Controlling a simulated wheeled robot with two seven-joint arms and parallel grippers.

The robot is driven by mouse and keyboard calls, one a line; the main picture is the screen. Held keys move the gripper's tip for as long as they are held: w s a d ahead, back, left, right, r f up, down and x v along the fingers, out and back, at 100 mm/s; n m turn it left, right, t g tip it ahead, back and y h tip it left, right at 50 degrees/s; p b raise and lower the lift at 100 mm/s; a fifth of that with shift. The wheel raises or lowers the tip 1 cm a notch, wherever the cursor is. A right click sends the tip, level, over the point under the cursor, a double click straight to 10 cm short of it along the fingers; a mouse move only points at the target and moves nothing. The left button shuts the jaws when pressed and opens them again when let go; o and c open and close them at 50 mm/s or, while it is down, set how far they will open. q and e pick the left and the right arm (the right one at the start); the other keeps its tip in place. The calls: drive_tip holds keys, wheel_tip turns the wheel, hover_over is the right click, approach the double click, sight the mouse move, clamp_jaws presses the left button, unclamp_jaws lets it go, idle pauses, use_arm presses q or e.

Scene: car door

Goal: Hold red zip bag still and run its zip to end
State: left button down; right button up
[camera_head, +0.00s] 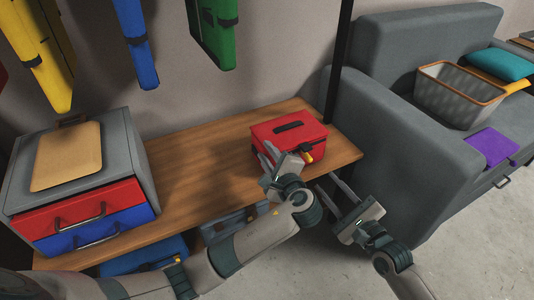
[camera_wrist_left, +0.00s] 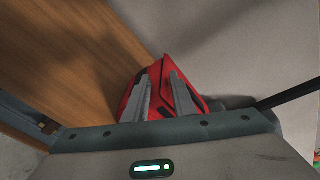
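The red zip bag (camera_head: 290,131) lies on the wooden bench near its right end, with a dark handle on top. A small yellow tab (camera_head: 308,156) shows at its front right. My left gripper (camera_head: 281,150) is open at the bag's front left side. In the left wrist view, the red bag (camera_wrist_left: 186,69) lies beyond and between my left fingers (camera_wrist_left: 166,76), with a gap between them. Whether they touch it is unclear. My right gripper (camera_head: 331,183) is open and empty, in front of the bench edge and right of the bag. My left gripper hides part of the bag's front.
The wooden bench (camera_head: 205,150) is clear left of the bag. A grey drawer unit (camera_head: 115,150) with red and blue drawers stands at the left. A black post (camera_head: 340,60) rises behind the bag. A grey sofa (camera_head: 405,150) with a basket (camera_head: 455,95) is at the right.

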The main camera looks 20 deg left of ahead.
sight(311, 161)
idle(0.7)
drive_tip(key=m, duration=0.5)
drive_tip(key=w+m, duration=0.1)
drive_tip(key=m, duration=0.1)
drive_tip(key=shift+d, duration=0.4)
drive_tip(key=x, duration=1.2)
